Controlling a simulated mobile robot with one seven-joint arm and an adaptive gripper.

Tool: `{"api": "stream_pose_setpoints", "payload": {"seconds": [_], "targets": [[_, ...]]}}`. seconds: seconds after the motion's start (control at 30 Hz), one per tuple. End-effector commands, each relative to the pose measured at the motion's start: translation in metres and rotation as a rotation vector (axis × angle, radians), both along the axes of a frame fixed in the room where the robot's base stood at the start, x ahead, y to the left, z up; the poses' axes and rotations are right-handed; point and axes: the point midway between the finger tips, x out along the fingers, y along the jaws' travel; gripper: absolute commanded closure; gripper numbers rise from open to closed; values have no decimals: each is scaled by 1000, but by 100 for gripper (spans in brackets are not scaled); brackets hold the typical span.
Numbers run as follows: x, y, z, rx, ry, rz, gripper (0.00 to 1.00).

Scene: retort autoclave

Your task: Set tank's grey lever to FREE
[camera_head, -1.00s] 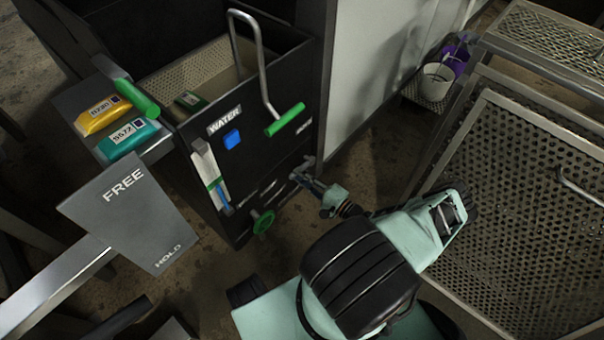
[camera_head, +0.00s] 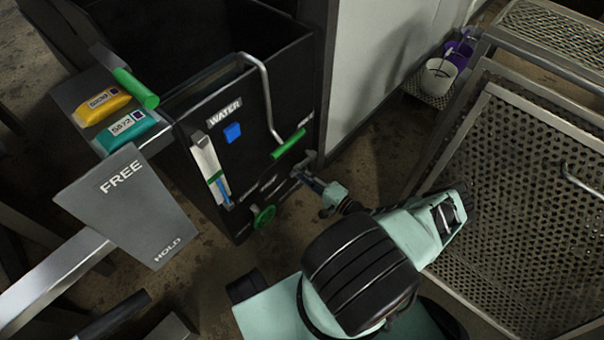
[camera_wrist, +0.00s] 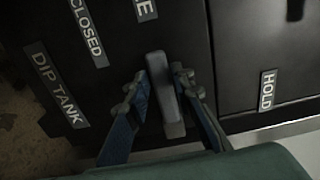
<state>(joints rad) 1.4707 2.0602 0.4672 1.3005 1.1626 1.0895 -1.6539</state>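The black dip tank (camera_head: 262,155) stands left of centre in the head view, with a WATER label on its front. Its grey lever (camera_wrist: 158,82) shows in the wrist view, pointing up in the picture toward a label cut off to a final E; a HOLD label (camera_wrist: 267,90) lies to the right. In the head view my gripper (camera_head: 306,172) is at the tank's front right, where the lever is mostly hidden.
A foreground plate (camera_head: 130,205) marked FREE and HOLD has a metal bar. A green-gripped wire handle (camera_head: 268,95) rises at the tank. Yellow (camera_head: 100,105) and teal pouches (camera_head: 127,130) lie on a left ledge. A perforated metal rack (camera_head: 520,190) stands right.

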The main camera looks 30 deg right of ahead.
Motion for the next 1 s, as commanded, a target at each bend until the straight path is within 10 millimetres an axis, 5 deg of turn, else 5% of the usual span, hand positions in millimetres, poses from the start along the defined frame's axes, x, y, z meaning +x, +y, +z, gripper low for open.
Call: {"api": "stream_pose_setpoints", "payload": {"seconds": [0.47, 1.0], "targets": [[-1, 0, 5, 4, -1, 0, 65], [-1, 0, 83, 2, -2, 1, 65]]}}
